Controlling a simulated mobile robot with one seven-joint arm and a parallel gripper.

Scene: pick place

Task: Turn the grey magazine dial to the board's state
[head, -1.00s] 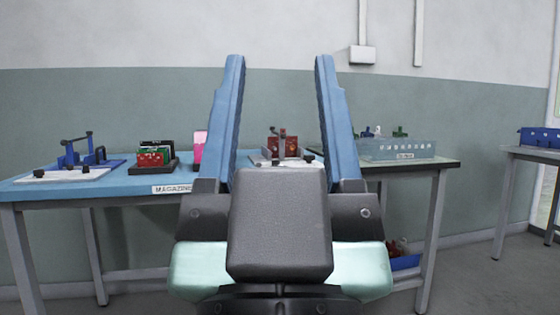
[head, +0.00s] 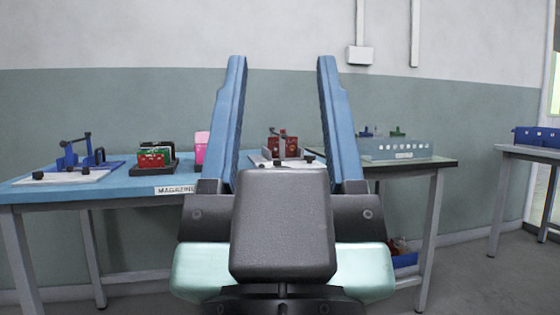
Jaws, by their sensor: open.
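My gripper (head: 282,110) stands upright in the middle of the head view, its two blue fingers wide apart with nothing between them in its grasp. It is in front of the blue table (head: 130,186), which carries a label reading MAGAZINE (head: 175,190) on its front edge. I cannot make out a grey dial. On the table's left is a blue fixture (head: 82,155) on a white plate with black knobs. A second fixture with a dark red block (head: 284,147) shows between my fingers, partly hidden by my gripper. No board's state is readable.
A black tray (head: 155,168) with red and green boxes and a pink item (head: 201,146) sit on the blue table. A clear bin (head: 396,148) stands on the adjoining table to the right. Another table with blue bins (head: 538,136) is at far right. Floor shows between them.

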